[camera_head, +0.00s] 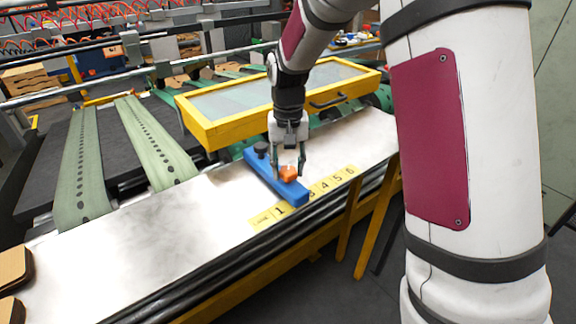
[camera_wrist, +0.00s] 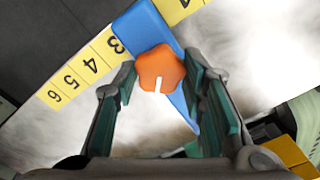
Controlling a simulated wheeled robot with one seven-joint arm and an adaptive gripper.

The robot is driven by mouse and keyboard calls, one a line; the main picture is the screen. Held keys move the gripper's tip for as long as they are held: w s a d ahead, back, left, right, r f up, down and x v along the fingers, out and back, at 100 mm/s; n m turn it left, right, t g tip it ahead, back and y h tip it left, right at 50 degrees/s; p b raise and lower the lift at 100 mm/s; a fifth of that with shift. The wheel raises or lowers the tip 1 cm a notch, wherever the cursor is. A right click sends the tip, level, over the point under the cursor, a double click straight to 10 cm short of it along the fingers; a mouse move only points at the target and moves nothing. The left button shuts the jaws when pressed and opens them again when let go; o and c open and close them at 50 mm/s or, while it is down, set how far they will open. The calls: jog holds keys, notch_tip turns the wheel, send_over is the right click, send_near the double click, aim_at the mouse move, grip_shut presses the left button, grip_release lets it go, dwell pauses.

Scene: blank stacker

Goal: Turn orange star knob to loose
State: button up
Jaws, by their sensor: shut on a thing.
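The orange star knob (camera_head: 288,173) sits on a blue bar (camera_head: 292,191) that lies across the metal table. In the wrist view the orange knob (camera_wrist: 160,70) shows a white line on its top, and the blue bar (camera_wrist: 146,28) runs beneath it. My gripper (camera_head: 288,165) comes down from above with one finger on each side of the knob. Part of the bar is hidden behind the fingers and knob.
A yellow scale strip (camera_head: 318,190) with numbers lies along the table's front edge, crossed by the blue bar. A black knob (camera_head: 261,149) stands at the bar's far end. A yellow-framed panel (camera_head: 280,97) stands close behind my gripper.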

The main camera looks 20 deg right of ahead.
aim_at(288, 170)
jog(key=n, duration=0.4)
jog(key=shift+n, duration=2.3)
jog(key=o, duration=1.2)
jog(key=shift+c, duration=0.2)
notch_tip(288, 170, up, 12)
